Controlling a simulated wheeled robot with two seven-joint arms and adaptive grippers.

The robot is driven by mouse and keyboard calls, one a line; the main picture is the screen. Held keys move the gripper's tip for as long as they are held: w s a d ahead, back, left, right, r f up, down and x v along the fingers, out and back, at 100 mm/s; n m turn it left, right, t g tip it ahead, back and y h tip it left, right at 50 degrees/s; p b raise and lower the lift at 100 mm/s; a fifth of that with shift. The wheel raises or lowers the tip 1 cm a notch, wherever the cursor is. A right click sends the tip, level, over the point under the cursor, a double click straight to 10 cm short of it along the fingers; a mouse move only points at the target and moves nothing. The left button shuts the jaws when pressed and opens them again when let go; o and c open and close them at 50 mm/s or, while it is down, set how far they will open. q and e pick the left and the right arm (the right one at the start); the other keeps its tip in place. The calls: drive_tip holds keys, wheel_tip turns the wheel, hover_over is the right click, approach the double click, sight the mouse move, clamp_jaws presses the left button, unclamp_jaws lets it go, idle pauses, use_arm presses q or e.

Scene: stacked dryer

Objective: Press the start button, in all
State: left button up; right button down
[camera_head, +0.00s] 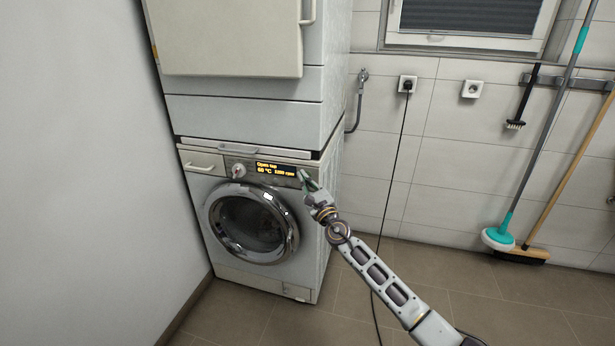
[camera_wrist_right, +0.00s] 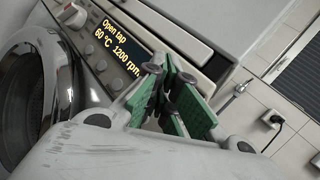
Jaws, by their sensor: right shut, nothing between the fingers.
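The lower machine is a white front-loading washer (camera_head: 222,268) with a round glass door (camera_head: 248,226), shut. Its control panel has a dial (camera_head: 239,170) and a lit display (camera_head: 276,169) reading "Open tap", 60 °C and 1200 rpm. The display also shows in the right wrist view (camera_wrist_right: 117,45). My right gripper (camera_head: 304,176) is shut and empty, its green-padded fingers at the right end of the panel, just right of the display. The fingers hide that part of the panel, and I cannot make out a start button or whether they touch one. My left gripper is out of view.
A second white machine (camera_head: 240,110) is stacked on the washer. A grey wall (camera_head: 80,180) stands close on the left. A black cord (camera_head: 397,155) hangs from a wall socket. A mop (camera_head: 497,238) and broom lean at the right.

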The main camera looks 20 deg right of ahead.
drive_tip(key=shift+w+d, duration=0.25)
drive_tip(key=shift+w, duration=0.05)
idle(0.5)
drive_tip(key=shift+w+d+b, duration=0.2)
drive_tip(key=shift+w+b, duration=0.1)
drive_tip(key=shift+b, duration=0.1)
idle(0.7)
drive_tip(key=shift+s+a, duration=0.1)
drive_tip(key=shift+s, duration=0.05)
idle(0.4)
drive_tip(key=shift+s+a+p, duration=0.35)
drive_tip(key=shift+s+p, duration=0.15)
